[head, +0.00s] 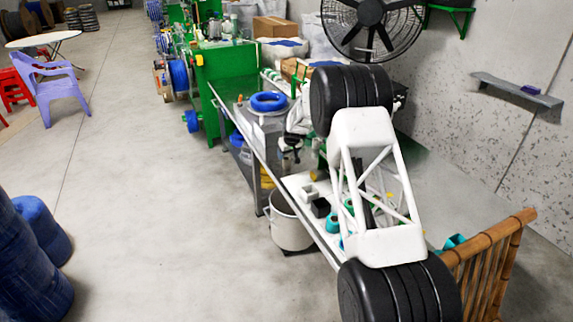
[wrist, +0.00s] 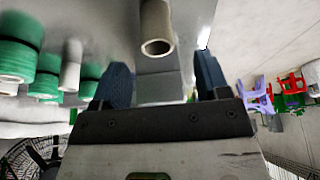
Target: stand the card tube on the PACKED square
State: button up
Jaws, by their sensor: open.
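In the wrist view, which looks upside down, my gripper (wrist: 161,72) is open, with its two dark blue fingers wide apart. A pale brown card tube (wrist: 156,25) comes down from the top edge, its round hollow end facing me. It lines up with the gap between the fingers, just past their tips, and touches neither finger as far as I can see. Its other end is cut off by the frame. In the head view my arm covers much of the bench, and I cannot make out the tube there. I cannot make out a PACKED square in either view.
The bench (head: 246,160) carries a blue cable coil (head: 268,101), a black box (head: 320,207) and teal spools (head: 333,224). A white bucket (head: 289,222) stands beside it on the floor. Green spools (wrist: 20,50) and a greyish cylinder (wrist: 70,66) show left in the wrist view.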

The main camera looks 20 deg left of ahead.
aim_at(287, 158)
jog(key=shift+x, duration=0.85)
jog(key=shift+f, duration=0.2)
jog(key=shift+x, duration=2.4)
jog(key=shift+w+d, duration=0.1)
jog(key=c, duration=1.1)
jog(key=shift+o, duration=0.2)
jog(key=shift+r, duration=0.1)
